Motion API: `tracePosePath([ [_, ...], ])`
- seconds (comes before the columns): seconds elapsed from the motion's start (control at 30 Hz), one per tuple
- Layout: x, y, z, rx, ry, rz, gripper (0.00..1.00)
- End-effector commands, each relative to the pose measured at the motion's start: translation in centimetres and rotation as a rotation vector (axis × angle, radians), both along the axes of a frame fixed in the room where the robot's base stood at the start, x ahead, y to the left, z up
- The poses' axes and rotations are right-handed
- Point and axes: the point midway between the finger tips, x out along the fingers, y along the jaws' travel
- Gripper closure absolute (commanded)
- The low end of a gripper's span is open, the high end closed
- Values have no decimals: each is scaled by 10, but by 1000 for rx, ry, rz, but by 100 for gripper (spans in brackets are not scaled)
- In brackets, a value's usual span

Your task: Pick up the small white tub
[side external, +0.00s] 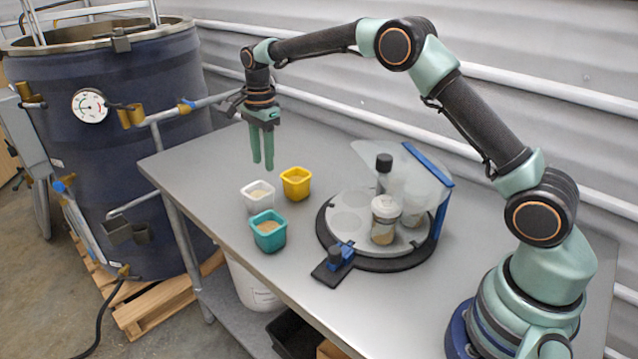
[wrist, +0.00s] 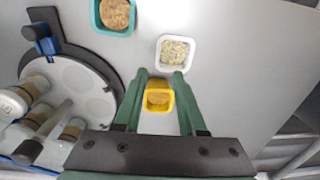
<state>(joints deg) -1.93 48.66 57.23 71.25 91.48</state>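The small white tub (side external: 259,206) stands upright on the metal table, left of the yellow tub and behind the teal one. In the wrist view the white tub (wrist: 162,53) holds pale grainy material and lies just beyond my fingertips. My gripper (side external: 262,167) hangs pointing down above the table, above and behind the white tub in the side view. In the wrist view my gripper (wrist: 160,74) has its two green fingers apart with nothing held between them. The yellow tub shows below and between the fingers.
The yellow tub (side external: 297,193) and the teal tub (side external: 268,246) stand close to the white one. A round carousel (side external: 340,225) with capped jars and a clear shield is to the right. A large blue tank (side external: 130,150) stands beyond the table's left edge. Bare tabletop lies behind the tubs.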

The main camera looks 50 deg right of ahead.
Motion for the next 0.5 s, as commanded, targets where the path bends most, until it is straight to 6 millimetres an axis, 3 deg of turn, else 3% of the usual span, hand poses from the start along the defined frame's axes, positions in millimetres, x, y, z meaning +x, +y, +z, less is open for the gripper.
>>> tracePosePath([
  [0.5,4,0,-68,1,7,-16,60],
])
